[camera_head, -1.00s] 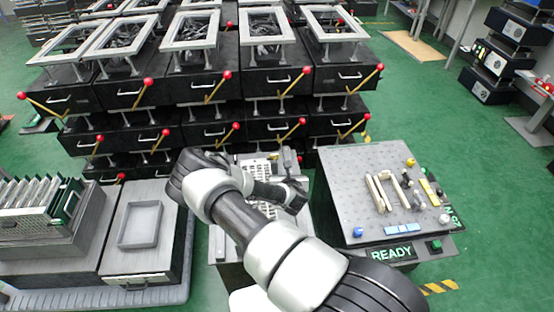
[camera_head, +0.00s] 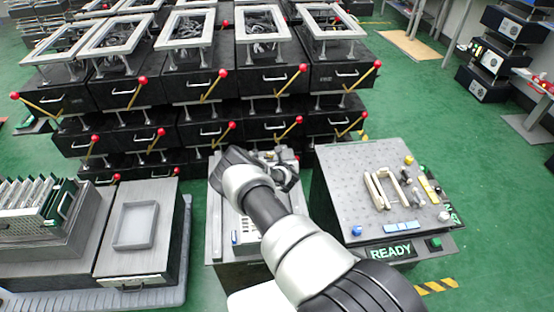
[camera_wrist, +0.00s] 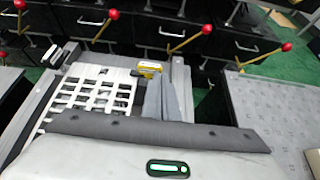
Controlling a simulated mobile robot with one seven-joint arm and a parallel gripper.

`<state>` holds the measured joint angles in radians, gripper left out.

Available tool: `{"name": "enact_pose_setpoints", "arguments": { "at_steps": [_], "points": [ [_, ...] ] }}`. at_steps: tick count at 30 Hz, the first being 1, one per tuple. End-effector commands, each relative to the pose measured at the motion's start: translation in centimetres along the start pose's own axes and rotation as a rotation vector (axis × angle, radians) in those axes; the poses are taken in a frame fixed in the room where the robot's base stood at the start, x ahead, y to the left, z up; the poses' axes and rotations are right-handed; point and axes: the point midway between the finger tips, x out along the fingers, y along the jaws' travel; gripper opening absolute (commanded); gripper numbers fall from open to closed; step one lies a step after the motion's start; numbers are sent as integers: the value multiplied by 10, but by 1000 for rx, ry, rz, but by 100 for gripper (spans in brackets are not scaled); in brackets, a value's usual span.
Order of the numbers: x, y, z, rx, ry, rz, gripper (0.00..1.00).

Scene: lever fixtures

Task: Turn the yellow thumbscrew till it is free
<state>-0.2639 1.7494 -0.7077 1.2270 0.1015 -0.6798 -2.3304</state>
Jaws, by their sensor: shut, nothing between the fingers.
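A small yellow knob (camera_head: 408,160) stands at the far right corner of the grey perforated plate in the head view; I cannot tell whether it is the thumbscrew. In the wrist view a small yellow piece (camera_wrist: 150,66) shows at the far end of the middle bench, just beyond my fingers; its shape is too small to make out. My gripper (camera_wrist: 163,84) is shut and empty, with its grey fingers over the far part of that bench. In the head view my own arm hides much of the gripper and bench.
A white slotted grid (camera_wrist: 92,92) lies on the middle bench. Black drawer units with red-knobbed levers (camera_head: 222,73) stand behind. A grey tray (camera_head: 137,226) is at left.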

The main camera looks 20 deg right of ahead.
Motion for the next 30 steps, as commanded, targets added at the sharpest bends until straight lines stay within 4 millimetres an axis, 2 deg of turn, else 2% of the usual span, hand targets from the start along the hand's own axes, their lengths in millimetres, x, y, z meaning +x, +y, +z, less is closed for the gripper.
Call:
{"name": "enact_pose_setpoints", "arguments": {
  "at_steps": [30],
  "points": [
    [6, -4, 3, -44, 0, 75, 0]
  ]
}}
